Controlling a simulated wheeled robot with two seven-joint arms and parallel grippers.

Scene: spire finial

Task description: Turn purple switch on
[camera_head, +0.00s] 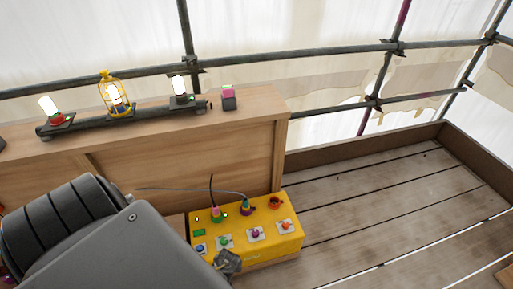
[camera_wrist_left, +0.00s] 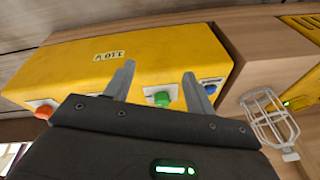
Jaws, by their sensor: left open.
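The yellow control box (camera_head: 268,216) sits at the lower middle of the head view. Its near row has blue, green, purple and orange knobs on white plates. The purple switch (camera_head: 256,233) is between the green knob (camera_head: 224,241) and the orange knob (camera_head: 285,225). Whether it is on cannot be told. My left gripper (camera_head: 228,262) is at the box's near edge, below the green knob. In the left wrist view its two fingers (camera_wrist_left: 158,78) are spread with nothing held. The green knob (camera_wrist_left: 162,99) shows between them; the purple switch is hidden there. My right gripper is not in view.
A wooden panel (camera_head: 190,150) stands behind the box, with a dark rail of lamps (camera_head: 115,118) on top. Cables rise from the box's top plugs. A wire cage (camera_wrist_left: 272,120) is right of the gripper in the wrist view. Plank floor (camera_head: 390,195) on the right is clear.

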